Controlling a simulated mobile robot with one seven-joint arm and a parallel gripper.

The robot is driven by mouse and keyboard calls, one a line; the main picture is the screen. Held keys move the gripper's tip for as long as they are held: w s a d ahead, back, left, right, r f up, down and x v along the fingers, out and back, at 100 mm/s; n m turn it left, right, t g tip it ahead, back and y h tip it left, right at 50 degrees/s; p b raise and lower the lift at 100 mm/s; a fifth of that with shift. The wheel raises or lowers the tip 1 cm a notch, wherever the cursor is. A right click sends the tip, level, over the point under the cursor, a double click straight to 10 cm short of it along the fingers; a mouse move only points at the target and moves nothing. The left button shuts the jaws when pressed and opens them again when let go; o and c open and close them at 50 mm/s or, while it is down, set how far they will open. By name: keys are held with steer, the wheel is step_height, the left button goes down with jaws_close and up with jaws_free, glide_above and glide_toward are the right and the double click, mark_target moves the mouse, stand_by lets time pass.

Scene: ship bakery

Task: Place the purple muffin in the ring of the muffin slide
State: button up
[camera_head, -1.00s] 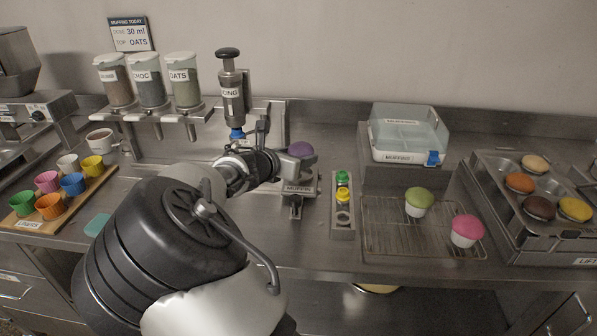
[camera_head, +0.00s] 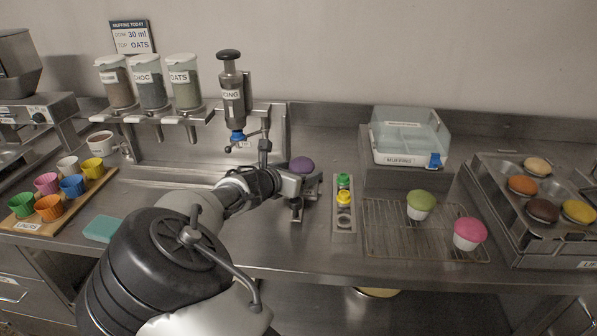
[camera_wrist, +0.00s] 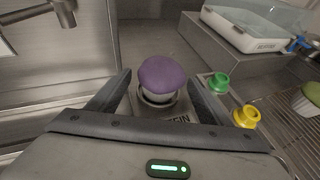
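The purple muffin (camera_head: 302,165) sits upright, or nearly so, at the front of the steel counter, on the muffin slide (camera_head: 297,212). In the wrist view the purple muffin (camera_wrist: 164,76) has its domed top above a pale round rim (camera_wrist: 158,100), which looks like the ring around its cup. The dome hides most of the cup, so how deep it sits cannot be told. My gripper (camera_wrist: 157,75) has one finger on each side of the muffin, with a narrow gap showing at both sides. It looks open.
The icing dispenser (camera_head: 232,97) stands behind my wrist.

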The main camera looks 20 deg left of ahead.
steer(key=shift+r, duration=0.2)
steer(key=p+v, duration=0.1)
steer(key=v, duration=1.1)
steer(key=shift+f, duration=0.1)
